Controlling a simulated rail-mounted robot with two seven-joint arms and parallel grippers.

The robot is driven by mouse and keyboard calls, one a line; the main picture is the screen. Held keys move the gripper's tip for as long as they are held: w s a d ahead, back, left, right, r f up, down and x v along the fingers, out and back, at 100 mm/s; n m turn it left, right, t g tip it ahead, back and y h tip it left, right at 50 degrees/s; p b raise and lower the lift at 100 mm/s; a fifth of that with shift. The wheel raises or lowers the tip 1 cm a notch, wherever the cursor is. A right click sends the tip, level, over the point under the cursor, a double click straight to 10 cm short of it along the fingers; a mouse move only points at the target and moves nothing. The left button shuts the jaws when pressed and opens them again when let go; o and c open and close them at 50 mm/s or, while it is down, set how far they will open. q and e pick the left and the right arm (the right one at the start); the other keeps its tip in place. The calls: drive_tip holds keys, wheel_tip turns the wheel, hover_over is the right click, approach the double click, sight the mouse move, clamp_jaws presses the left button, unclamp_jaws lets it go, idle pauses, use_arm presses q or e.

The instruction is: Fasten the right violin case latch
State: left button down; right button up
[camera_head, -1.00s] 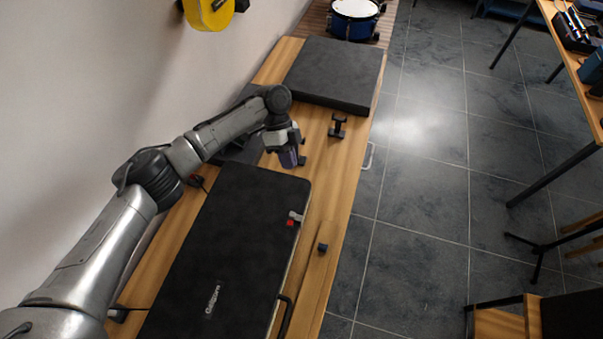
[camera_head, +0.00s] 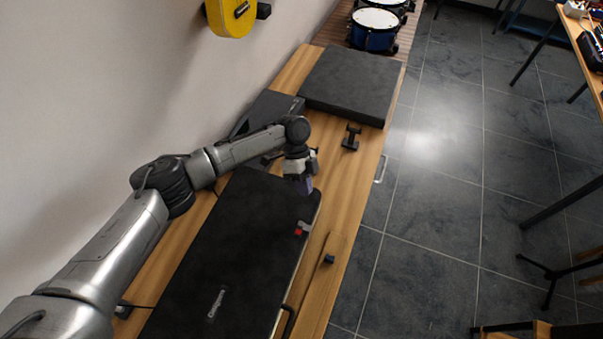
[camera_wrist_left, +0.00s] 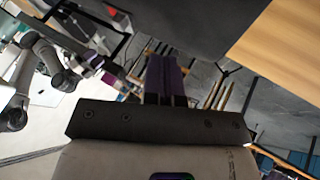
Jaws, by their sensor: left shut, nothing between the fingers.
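The closed black violin case (camera_head: 235,255) lies on the wooden bench, its lid down, with pale lettering on top. A latch with a grey and red part (camera_head: 302,228) sits at its right edge. A dark handle (camera_head: 289,318) shows lower on that side. My left gripper (camera_head: 306,187) is above the case's far right corner, pointing down, a little beyond the latch and apart from it. Its purple fingers are together and empty, as the left wrist view (camera_wrist_left: 166,80) also shows. I cannot tell whether the latch is fastened. My right gripper is not in view.
A small dark block (camera_head: 330,259) sits on a wooden strip right of the case. A dark stand (camera_head: 351,138) and a flat black case (camera_head: 350,85) are farther back on the bench (camera_head: 345,190). The wall is close on the left; open floor lies right.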

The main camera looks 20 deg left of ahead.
sight(305, 223)
use_arm(q)
drive_tip(key=x, duration=0.3)
drive_tip(key=shift+s+d+f, duration=0.1)
drive_tip(key=shift+s+f, duration=0.05)
drive_tip(key=s+p, duration=0.1)
drive_tip(key=s, duration=0.1)
drive_tip(key=shift+s+d, duration=0.1)
drive_tip(key=shift+s, duration=0.85)
drive_tip(key=shift+f, duration=0.1)
drive_tip(key=shift+d, duration=0.1)
